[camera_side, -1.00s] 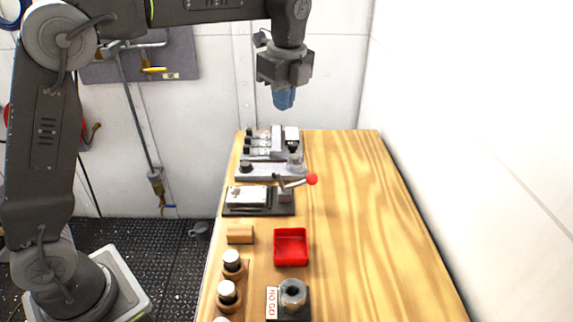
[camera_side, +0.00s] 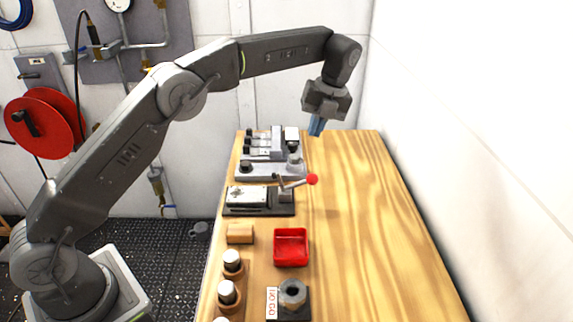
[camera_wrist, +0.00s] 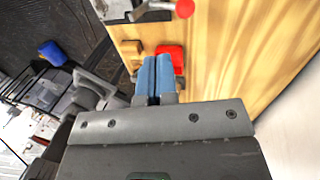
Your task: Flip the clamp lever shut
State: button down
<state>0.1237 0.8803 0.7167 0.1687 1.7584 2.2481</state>
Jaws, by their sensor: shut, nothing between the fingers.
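The clamp lever (camera_side: 293,184) has a red ball knob (camera_side: 312,179) and sticks out to the right of its small clamp block, slightly raised. The clamp stands on a dark base plate (camera_side: 233,211) with a pale metal block (camera_side: 247,196) on it. In the wrist view the red knob (camera_wrist: 185,8) shows at the top edge, with part of the lever beside it. My gripper (camera_side: 316,130) is shut and empty, with blue fingers pointing down. It is above the bench, behind the lever and level with its knob, apart from it. The blue fingers (camera_wrist: 155,75) also show in the wrist view.
A grey fixture (camera_side: 268,152) with several black knobs stands behind the clamp. A red tray (camera_side: 291,247), a wooden block (camera_side: 240,234), several round pegs (camera_side: 233,263) and a gauge block (camera_side: 292,294) are in front. The bench's right side is clear, up to a white wall.

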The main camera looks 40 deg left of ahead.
jog(key=shift+f, duration=0.1)
jog(key=x, duration=0.9)
jog(key=shift+s+f, duration=0.1)
jog(key=shift+f, duration=0.05)
jog(key=shift+s+a+f, duration=0.4)
jog(key=shift+s+a, duration=0.25)
jog(key=shift+a, duration=0.1)
jog(key=shift+s+a+f, duration=0.3)
jog(key=shift+s+a, duration=0.45)
jog(key=shift+s+a+t+h, duration=0.15)
jog(key=shift+t+h, duration=0.15)
jog(key=shift+s+a, duration=0.2)
